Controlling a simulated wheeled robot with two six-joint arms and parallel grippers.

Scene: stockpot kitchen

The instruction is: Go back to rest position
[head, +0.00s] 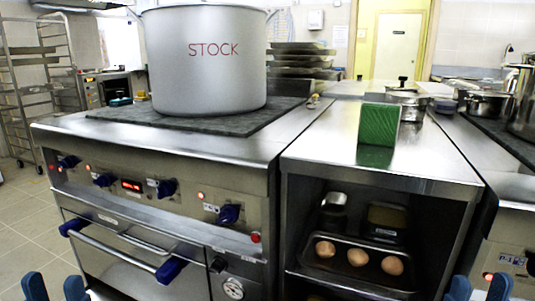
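My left gripper (55,288) shows at the bottom left edge as two blue fingertips held apart, with nothing between them. My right gripper (480,288) shows at the bottom right edge, also with two blue fingertips apart and empty. Both are low in the picture, in front of the cooker and counter and apart from them. The rest of both grippers is out of view. A large grey pot marked STOCK (207,60) stands upright on the dark cooktop (245,122). A green block (379,124) stands upright on the steel counter (322,135).
Below the counter, an open shelf holds a dark tray (345,283) with three eggs (357,257). The cooker front has blue knobs (229,214) and an oven handle (120,250). Several pots (488,103) stand at the right. A wheeled rack (38,75) stands at the left beside free floor.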

